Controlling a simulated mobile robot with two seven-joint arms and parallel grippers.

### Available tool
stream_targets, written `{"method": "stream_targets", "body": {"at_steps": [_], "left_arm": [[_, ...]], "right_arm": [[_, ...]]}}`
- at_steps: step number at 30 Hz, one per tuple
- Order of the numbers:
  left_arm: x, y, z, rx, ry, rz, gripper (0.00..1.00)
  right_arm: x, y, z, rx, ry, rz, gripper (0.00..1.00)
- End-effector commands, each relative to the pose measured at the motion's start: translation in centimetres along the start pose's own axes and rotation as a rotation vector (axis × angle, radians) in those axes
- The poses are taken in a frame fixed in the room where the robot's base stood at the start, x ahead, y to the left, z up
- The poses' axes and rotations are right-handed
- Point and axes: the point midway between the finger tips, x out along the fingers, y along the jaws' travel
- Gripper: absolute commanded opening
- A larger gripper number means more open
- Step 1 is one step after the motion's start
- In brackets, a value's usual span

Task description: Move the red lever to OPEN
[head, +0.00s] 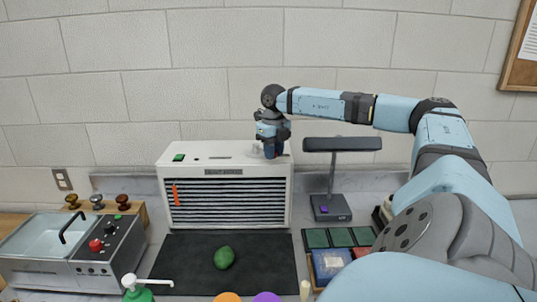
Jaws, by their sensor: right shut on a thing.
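A white louvred unit (172,157) stands against the back wall, with a small label on its upper front. A narrow orange-red strip (175,194) stands nearly upright at the left of its dark slats; I cannot tell whether it is the lever. My right gripper (271,153) reaches down to the right part of the unit's top. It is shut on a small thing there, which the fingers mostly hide. A small pale grey piece (256,150) shows just left of the fingers. I cannot read an OPEN mark. My left gripper is out of view.
A dark mat (190,258) with a green object (224,257) lies in front of the unit. A lamp (331,208) stands to its right. A sink-like machine (75,250) with a red knob (95,245) is at left. A white pump (131,282) is at the front.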

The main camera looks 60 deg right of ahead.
Motion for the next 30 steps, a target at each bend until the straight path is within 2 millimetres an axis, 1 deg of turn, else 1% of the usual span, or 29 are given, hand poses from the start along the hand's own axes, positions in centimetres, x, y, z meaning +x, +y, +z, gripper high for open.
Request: {"method": "stream_targets", "body": {"at_steps": [3, 9, 24, 25, 26, 27, 28, 30], "left_arm": [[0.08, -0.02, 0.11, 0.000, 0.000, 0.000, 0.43], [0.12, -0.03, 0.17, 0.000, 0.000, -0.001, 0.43], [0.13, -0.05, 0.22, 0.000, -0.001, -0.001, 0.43], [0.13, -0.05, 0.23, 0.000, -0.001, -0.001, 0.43], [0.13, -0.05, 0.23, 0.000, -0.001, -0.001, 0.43], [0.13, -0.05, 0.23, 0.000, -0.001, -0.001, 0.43], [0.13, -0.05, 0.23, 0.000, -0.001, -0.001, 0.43], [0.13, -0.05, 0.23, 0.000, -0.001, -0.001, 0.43]], "right_arm": [[0.08, -0.51, 0.00, -0.052, 0.001, 0.000, 0.00], [0.04, -0.93, 0.03, -0.106, 0.001, 0.000, 0.00], [-0.01, -1.10, 0.08, -0.122, 0.000, 0.000, 0.00], [-0.02, -1.10, 0.08, -0.122, 0.000, 0.000, 0.29], [-0.02, -1.11, 0.08, -0.122, 0.000, 0.000, 0.36], [-0.02, -1.10, 0.08, -0.122, 0.000, 0.000, 0.45], [-0.02, -1.10, 0.08, -0.122, 0.000, 0.000, 0.51], [-0.02, -1.09, 0.08, -0.122, 0.000, 0.000, 0.51]]}}
